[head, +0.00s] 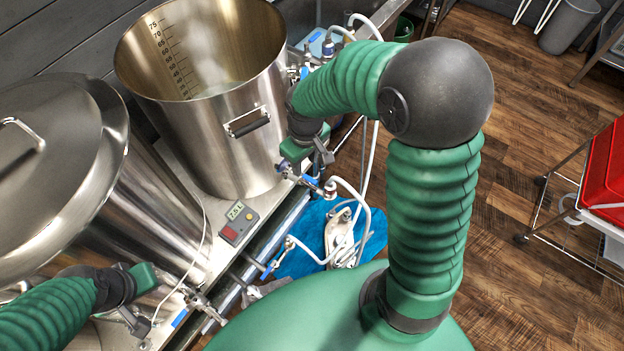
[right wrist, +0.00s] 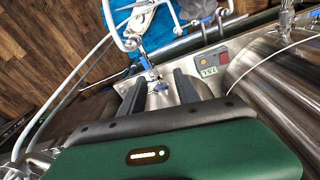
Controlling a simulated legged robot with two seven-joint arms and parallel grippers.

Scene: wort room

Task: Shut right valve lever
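The right valve (head: 293,173) sticks out low from the open steel kettle (head: 225,130). Its blue lever (head: 310,181) points away from the kettle, roughly along the outlet. In the right wrist view the valve (right wrist: 158,87) and blue lever (right wrist: 148,63) show just beyond and between my fingertips. My right gripper (head: 318,157) is just above the valve, its two fingers apart with nothing held; the gripper shows also in the right wrist view (right wrist: 160,82). My left gripper (head: 137,322) is at lower left, beside the lidded kettle; its finger gap is unclear.
A second valve with a blue lever (head: 181,317) is on the lidded kettle (head: 165,220). A controller box (head: 238,223) sits between the kettles. White hoses (head: 362,205) and a pump (head: 340,235) are close by. A red crate (head: 606,175) on a rack is at right.

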